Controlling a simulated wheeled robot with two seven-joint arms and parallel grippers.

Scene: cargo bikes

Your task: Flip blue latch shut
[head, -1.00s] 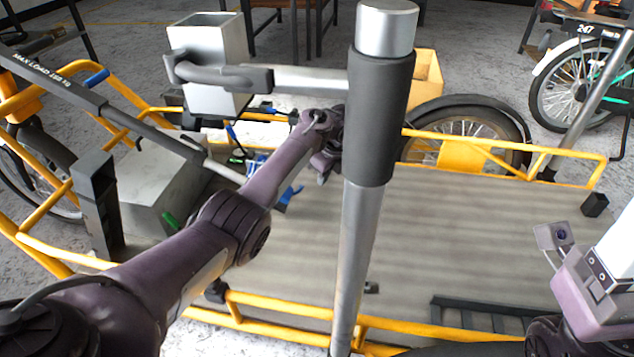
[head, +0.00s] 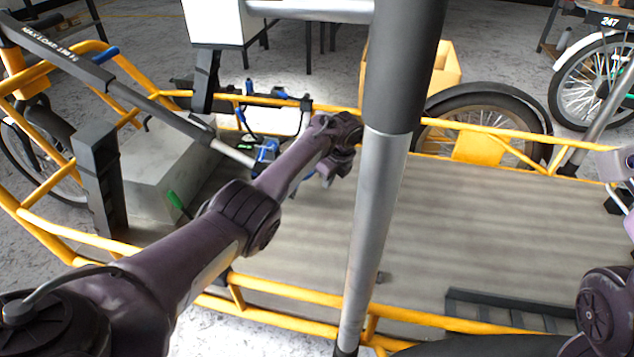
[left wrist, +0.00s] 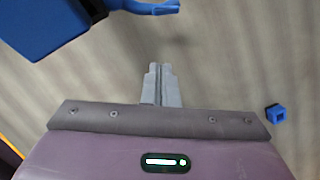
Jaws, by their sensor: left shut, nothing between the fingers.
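In the left wrist view a large blue part (left wrist: 42,25) fills the top left, with a blue lever-like tab (left wrist: 152,6) beside it at the top edge. I cannot tell for certain which piece is the latch. My left gripper (left wrist: 160,72) is shut and empty over the grey deck, below and apart from the tab. In the head view blue parts (head: 267,152) show on the cargo bed just left of my left gripper (head: 328,176), partly hidden by my left arm. My right gripper's fingers are not visible; only parts of my right arm show at the right edge.
A small blue block (left wrist: 276,114) shows on the deck. Yellow rails (head: 290,315) edge the grey cargo deck (head: 470,225). A grey box (head: 160,170) stands left. A thick pole with a dark sleeve (head: 402,65) crosses the view. A wheel (head: 485,118) stands beyond the far rail.

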